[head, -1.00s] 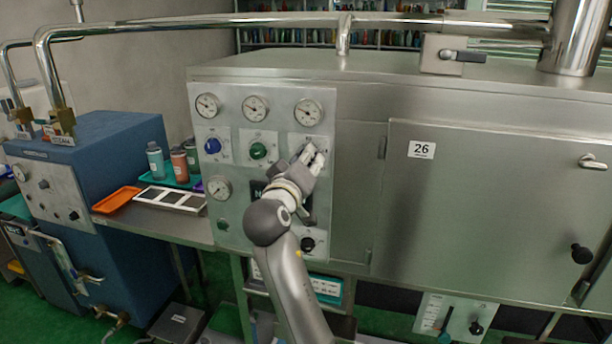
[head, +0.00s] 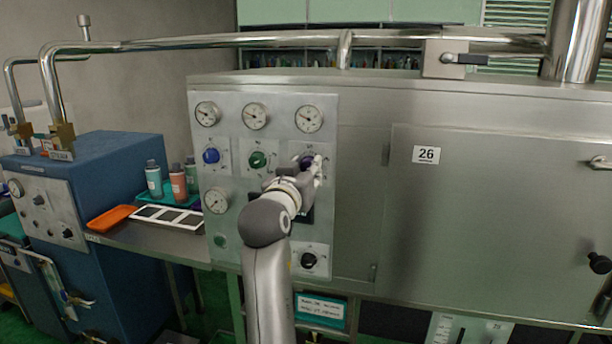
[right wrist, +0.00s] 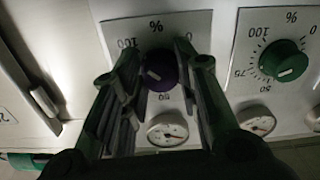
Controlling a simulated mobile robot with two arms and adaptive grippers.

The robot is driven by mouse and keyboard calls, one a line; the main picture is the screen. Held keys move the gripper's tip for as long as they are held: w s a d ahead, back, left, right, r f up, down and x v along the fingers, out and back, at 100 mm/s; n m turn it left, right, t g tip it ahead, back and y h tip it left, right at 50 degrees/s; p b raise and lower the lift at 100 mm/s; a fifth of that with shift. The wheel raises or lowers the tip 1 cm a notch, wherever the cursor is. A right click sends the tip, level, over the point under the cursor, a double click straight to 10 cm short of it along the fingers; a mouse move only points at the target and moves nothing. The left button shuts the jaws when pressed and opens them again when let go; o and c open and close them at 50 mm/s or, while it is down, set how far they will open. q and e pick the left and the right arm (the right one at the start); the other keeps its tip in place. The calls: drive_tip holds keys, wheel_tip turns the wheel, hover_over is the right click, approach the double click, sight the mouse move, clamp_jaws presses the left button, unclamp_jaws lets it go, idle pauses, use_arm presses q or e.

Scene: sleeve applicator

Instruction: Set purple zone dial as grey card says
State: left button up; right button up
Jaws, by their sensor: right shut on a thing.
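The purple zone dial (head: 305,161) is at the right of the upper dial row on the steel panel, partly covered by my right gripper (head: 317,168). In the right wrist view the purple dial (right wrist: 160,72) sits between the two fingers of my right gripper (right wrist: 160,66), which is shut on it. A light pointer line shows on its face, and its percent scale is partly hidden by the fingers. I cannot make out a grey card with a readable setting. My left gripper is not in view.
A blue dial (head: 211,156) and a green dial (head: 258,160) sit left of the purple one, with gauges above. A black knob (head: 309,260) is lower down. An orange tray (head: 111,218) and bottles stand on the left shelf. The door (head: 480,220) is at right.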

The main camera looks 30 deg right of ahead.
drive_tip(key=shift+f, duration=0.15)
drive_tip(key=o, duration=1)
